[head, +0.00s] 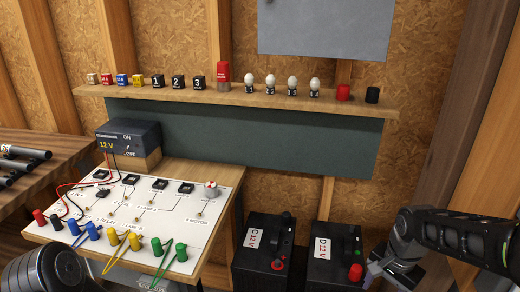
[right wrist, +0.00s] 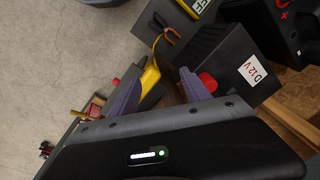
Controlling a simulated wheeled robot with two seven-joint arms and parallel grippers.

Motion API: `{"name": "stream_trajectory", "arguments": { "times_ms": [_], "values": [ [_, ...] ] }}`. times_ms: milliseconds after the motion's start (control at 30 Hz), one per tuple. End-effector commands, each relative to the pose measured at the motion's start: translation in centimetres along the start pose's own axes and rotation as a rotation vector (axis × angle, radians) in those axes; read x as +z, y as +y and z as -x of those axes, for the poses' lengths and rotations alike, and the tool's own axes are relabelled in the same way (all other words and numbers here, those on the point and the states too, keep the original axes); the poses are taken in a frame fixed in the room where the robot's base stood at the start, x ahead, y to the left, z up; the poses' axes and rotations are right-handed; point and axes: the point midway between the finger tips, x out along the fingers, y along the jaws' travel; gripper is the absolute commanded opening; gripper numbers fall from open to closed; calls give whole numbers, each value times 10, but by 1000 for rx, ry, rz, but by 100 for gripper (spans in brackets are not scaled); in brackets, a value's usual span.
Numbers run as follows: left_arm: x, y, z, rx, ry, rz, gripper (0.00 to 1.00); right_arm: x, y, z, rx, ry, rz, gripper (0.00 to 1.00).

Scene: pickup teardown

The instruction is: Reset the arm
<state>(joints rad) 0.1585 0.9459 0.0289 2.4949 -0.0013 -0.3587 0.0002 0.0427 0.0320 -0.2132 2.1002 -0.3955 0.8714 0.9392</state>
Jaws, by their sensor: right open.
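My right gripper (right wrist: 158,90) is open in the right wrist view, with its two purple-grey fingers apart and nothing seen held between them. In the head view my right arm comes in from the right, and its gripper end (head: 382,268) is beside the black battery D 12 V (head: 334,244). A red terminal cap (head: 355,272) on that battery is close to the gripper, and a red cap (right wrist: 208,82) shows beside one finger in the wrist view. I cannot tell whether they touch. Part of my left arm shows at lower left; its gripper is out of view.
Battery C 12 V (head: 262,252) stands left of battery D. A white circuit board (head: 140,222) with coloured plugs and a 12 V supply (head: 128,138) are at left. A shelf (head: 230,97) holds fuses, numbered blocks and bulbs. Pliers (right wrist: 165,30) lie near a yellow object (right wrist: 150,76).

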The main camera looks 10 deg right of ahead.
Motion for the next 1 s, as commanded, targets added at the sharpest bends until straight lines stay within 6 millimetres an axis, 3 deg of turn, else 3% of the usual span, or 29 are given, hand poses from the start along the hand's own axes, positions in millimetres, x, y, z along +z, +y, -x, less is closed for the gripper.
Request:
{"name": "stream_trajectory", "arguments": {
  "times_ms": [267, 467, 567, 667, 800, 900, 1000],
  "values": [
    [0, 0, 0, 0, -1, 0, 51, -2, -47, -13, -170, 80, 206, 56],
    [0, 1, 2, 0, -1, 1, 51, 25, -91, -53, -287, 122, 422, 56],
    [0, 2, 5, 0, -1, 1, 51, 55, -108, -89, -338, 133, 547, 56],
    [0, 4, 10, 0, -1, 1, 51, 106, -114, -139, -374, 121, 677, 56],
    [0, 7, 17, 0, -1, 1, 51, 191, -85, -201, -374, 45, 788, 56],
    [0, 8, 20, 0, -1, 1, 51, 242, -55, -225, -348, -50, 795, 56],
    [0, 8, 21, 0, -2, 1, 51, 279, -31, -237, -320, -145, 798, 56]
  ]
}}
